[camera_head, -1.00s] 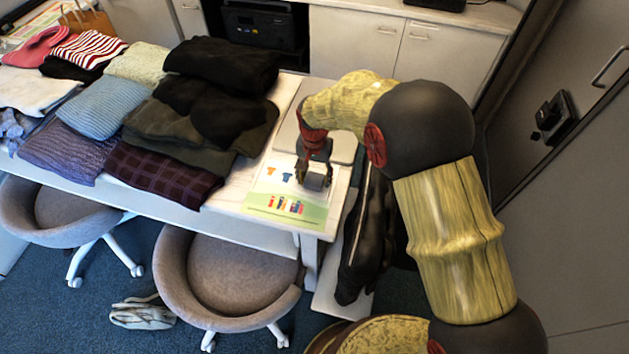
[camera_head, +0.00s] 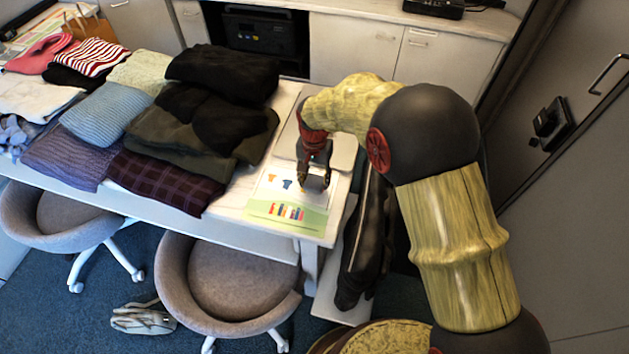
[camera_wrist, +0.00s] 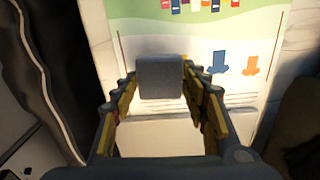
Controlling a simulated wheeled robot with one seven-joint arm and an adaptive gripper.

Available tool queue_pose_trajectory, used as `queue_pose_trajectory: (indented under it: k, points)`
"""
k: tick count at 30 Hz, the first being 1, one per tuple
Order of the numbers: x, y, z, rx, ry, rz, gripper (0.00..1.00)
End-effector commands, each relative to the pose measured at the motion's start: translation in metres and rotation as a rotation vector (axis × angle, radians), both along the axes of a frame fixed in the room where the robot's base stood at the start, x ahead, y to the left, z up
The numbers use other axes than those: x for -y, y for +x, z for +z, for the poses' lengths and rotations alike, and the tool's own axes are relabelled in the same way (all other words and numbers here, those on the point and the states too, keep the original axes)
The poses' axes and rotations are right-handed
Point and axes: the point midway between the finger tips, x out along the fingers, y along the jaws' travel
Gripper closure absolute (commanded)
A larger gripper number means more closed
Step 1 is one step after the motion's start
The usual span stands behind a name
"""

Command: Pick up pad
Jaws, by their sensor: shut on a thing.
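The pad is a small grey block (camera_wrist: 161,77) with rounded corners, seen in the wrist view between the two fingertips of my gripper (camera_wrist: 160,85). My gripper is shut on it, with a finger against each side. In the head view my gripper (camera_head: 314,182) is over the printed sheet at the right end of the table, and the pad is mostly hidden there by the fingers. The printed sheet (camera_head: 286,217) shows a green band and small clothing pictures. I cannot tell exactly how far the pad is above the sheet.
Folded dark clothes (camera_head: 222,70) and a plaid cloth (camera_head: 165,182) lie left of the sheet on the white table (camera_head: 232,212). Dark garments (camera_head: 366,240) hang beside the table's right end. Two round chairs stand in front, one a brown chair (camera_head: 228,280).

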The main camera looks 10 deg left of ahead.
Motion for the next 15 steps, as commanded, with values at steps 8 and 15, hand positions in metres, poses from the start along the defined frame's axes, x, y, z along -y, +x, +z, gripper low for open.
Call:
queue_pose_trajectory:
  k: [8,15]
  points:
    - [-0.026,-0.038,0.064,0.003,0.002,0.004,0.73]
    - [-0.054,-0.086,0.089,0.001,0.001,0.005,0.73]
